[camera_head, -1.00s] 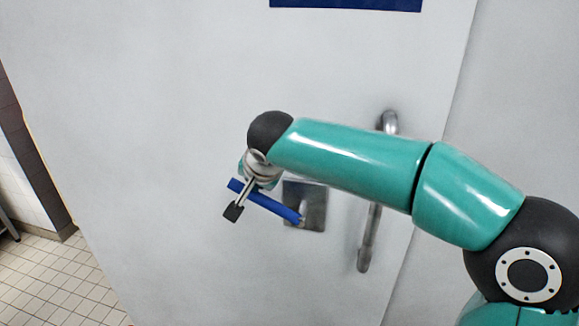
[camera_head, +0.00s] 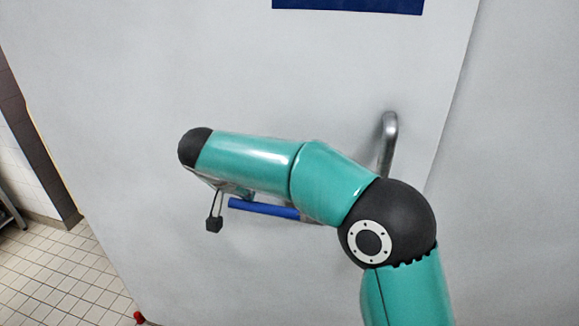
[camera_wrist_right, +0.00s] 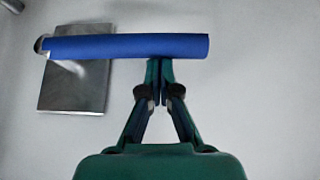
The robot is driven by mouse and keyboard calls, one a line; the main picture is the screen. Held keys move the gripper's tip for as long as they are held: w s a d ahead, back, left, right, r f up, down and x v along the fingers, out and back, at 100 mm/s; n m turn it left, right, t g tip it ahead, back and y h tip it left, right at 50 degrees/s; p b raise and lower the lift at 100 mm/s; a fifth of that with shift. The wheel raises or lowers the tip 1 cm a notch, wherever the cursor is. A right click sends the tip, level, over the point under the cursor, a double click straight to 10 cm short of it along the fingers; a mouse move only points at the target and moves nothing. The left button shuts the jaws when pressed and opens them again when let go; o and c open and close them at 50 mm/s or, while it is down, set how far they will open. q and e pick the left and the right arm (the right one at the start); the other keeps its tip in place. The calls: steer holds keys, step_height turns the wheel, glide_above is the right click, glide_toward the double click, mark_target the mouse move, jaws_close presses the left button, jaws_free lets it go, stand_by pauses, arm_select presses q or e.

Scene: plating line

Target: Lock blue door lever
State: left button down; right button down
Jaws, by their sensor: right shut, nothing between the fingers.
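The blue door lever (camera_head: 262,208) lies close to horizontal on the white door, its left end slightly higher in the head view. In the right wrist view the lever (camera_wrist_right: 130,46) runs across the top, joined at its left end to a square metal plate (camera_wrist_right: 75,88). My right gripper (camera_wrist_right: 160,70) is shut and empty. Its fingertips meet the lever's lower edge in that view, right of the lever's middle; I cannot tell whether they touch. In the head view my right arm hides the fingers and most of the plate. My left gripper is not in view.
A vertical metal pull handle (camera_head: 388,145) stands on the door to the right, its lower part behind my arm. A dark blue sign (camera_head: 347,5) is at the top. Tiled floor (camera_head: 50,270) shows at the left, with a small red object (camera_head: 139,317) at the door's bottom edge.

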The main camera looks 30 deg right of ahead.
steer(key=shift+s+a+f, duration=0.15)
steer(key=shift+s+f, duration=0.05)
steer(key=shift+f, duration=0.35)
steer(key=r+p, duration=0.2)
steer(key=r, duration=0.1)
steer(key=w+r, duration=0.1)
steer(key=shift+d+r+p, duration=0.15)
steer(key=shift+d+p, duration=0.15)
steer(key=shift+p, duration=0.1)
steer(key=b+v, duration=0.1)
steer(key=v, duration=0.9)
steer(key=shift+d+r, duration=0.3)
steer(key=shift+s+f, duration=0.1)
